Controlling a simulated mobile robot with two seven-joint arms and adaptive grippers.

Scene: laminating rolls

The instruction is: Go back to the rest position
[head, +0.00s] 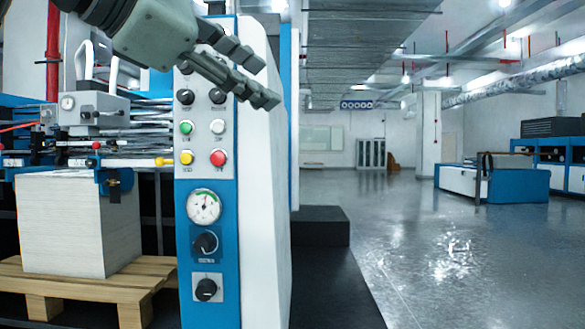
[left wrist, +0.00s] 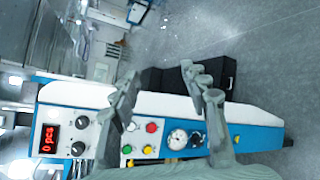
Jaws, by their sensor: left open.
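My left gripper (head: 265,83) comes in at the top left of the head view. Its dark fingers are apart and hold nothing. They are in front of the upper part of a blue and white machine control panel (head: 207,130) and hide some of it. In the left wrist view the open fingers (left wrist: 160,82) stand over the same panel, with the red, green and white buttons and the gauge (left wrist: 178,139) between or beside them. I cannot tell how far the fingers are from the panel. My right gripper is not in view.
A paper stack (head: 72,225) sits on a wooden pallet (head: 135,284) at left, beside the machine. A red counter display (left wrist: 49,139) shows in the left wrist view. A dark step (head: 322,226) stands by the machine. The grey floor (head: 440,260) at right is open, with blue machines (head: 515,185) beyond.

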